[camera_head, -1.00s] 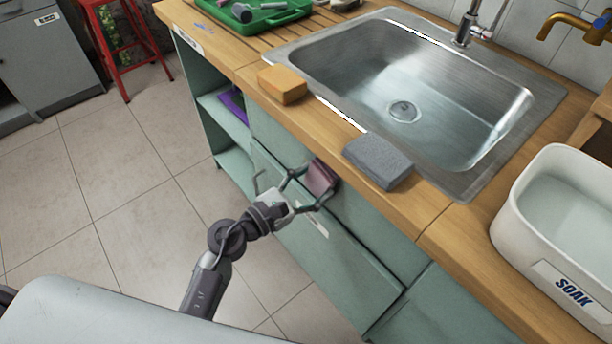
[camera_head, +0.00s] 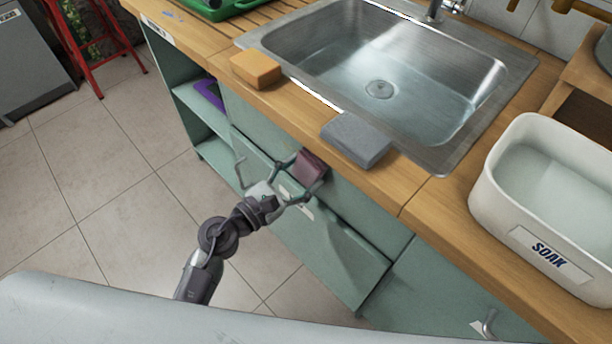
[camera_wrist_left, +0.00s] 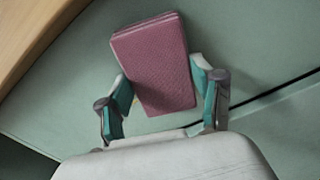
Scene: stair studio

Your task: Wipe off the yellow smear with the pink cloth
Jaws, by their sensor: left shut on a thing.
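The pink cloth (camera_head: 311,167) is a folded pad, and my left gripper (camera_head: 297,176) is shut on it in front of the green cabinet, below the counter's front edge. In the left wrist view the cloth (camera_wrist_left: 155,62) stands out between the two teal-padded fingers (camera_wrist_left: 160,95), tilted a little. My right gripper is not in view.
The wooden counter (camera_head: 415,192) holds an orange sponge (camera_head: 256,69), a grey sponge (camera_head: 355,140), a steel sink (camera_head: 400,70) and a white SOAK tub (camera_head: 545,250). A purple item (camera_head: 209,93) lies on the open shelf. A red stool (camera_head: 88,45) stands far left. Floor between is clear.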

